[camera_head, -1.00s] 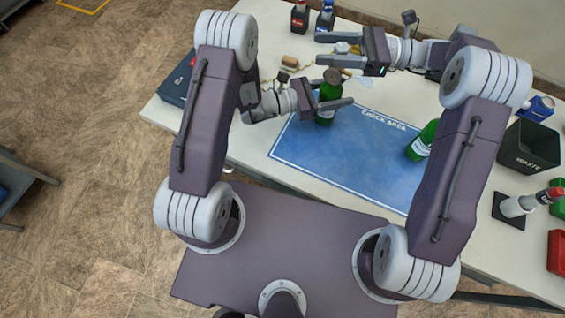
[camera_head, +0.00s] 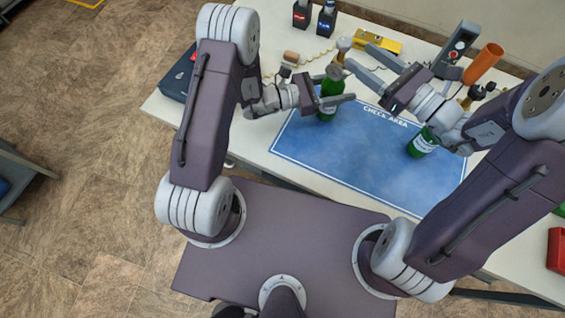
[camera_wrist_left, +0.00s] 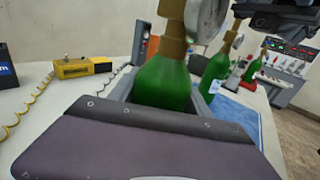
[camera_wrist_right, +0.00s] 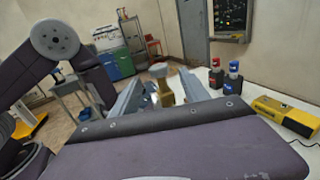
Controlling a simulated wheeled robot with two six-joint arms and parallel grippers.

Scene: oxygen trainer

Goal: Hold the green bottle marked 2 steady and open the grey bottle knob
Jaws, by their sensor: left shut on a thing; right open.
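My left gripper (camera_head: 328,102) is shut on a green bottle (camera_head: 328,108), which stands upright at the back left of the blue mat. The bottle's green shoulder also shows between the fingers in the left wrist view (camera_wrist_left: 163,85), with a brass valve and a gauge above it. A round grey knob (camera_head: 333,72) tops this bottle. My right gripper (camera_head: 363,67) is open, its fingers pointing left toward the knob. In the right wrist view a grey knob (camera_wrist_right: 158,70) on brass shows between the open fingers. I cannot read a number on the bottle.
A second green bottle (camera_head: 421,145) stands on the right of the blue mat (camera_head: 345,160). A yellow device (camera_head: 378,42), an orange cylinder (camera_head: 484,63), and small red-capped (camera_head: 301,14) and blue-capped (camera_head: 327,17) bottles stand behind. The mat's middle is clear.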

